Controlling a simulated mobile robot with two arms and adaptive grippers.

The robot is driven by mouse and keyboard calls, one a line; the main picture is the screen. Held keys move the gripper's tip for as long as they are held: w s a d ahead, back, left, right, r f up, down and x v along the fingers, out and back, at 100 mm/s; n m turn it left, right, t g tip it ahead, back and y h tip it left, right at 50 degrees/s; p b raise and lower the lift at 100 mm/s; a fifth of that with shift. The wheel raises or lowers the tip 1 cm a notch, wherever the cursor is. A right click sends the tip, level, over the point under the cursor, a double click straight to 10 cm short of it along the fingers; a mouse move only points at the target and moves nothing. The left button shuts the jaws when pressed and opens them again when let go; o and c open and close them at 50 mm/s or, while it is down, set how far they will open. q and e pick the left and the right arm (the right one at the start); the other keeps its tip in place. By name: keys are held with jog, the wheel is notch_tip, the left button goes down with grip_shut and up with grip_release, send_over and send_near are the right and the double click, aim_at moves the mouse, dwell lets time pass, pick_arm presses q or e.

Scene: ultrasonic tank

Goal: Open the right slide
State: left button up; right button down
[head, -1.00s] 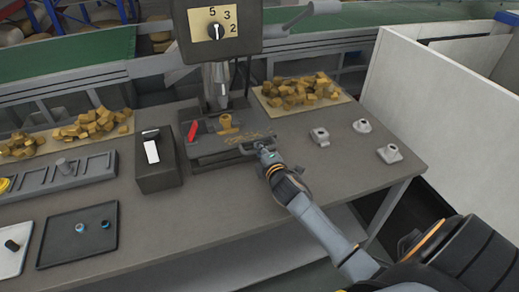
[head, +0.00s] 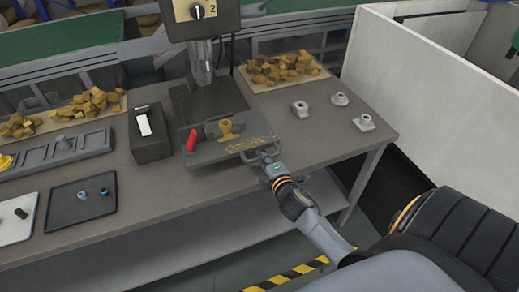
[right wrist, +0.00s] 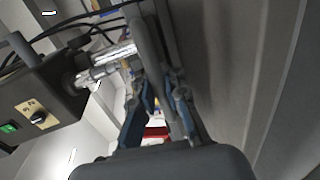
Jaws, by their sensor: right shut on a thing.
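The slide (head: 212,152) is a grey plate under the press-like machine (head: 188,28). It stands out toward the table's front edge, with a dark base plate (head: 205,98) bare behind it. On the slide are a red lever (head: 191,140), a brass-coloured part (head: 228,129) and scattered yellow chips. My right gripper (head: 264,158) is shut on the slide's front handle (head: 240,147). In the right wrist view the fingers (right wrist: 163,100) close around the grey handle bar (right wrist: 150,45); the exact contact is partly hidden. My left gripper is not in view.
A dark box with a white switch (head: 149,134) stands left of the slide. Trays with brass pieces (head: 285,68) lie behind right and at left. Several small grey metal parts (head: 300,109) sit at right. A black tray (head: 80,203) lies front left.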

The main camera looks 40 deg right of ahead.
jog(key=shift+s+a+r, duration=0.1)
jog(key=shift+s+a, duration=0.05)
jog(key=shift+s, duration=0.55)
jog(key=shift+w, duration=0.1)
jog(key=c, duration=1.4)
grip_release()
jog(key=v, duration=1.2)
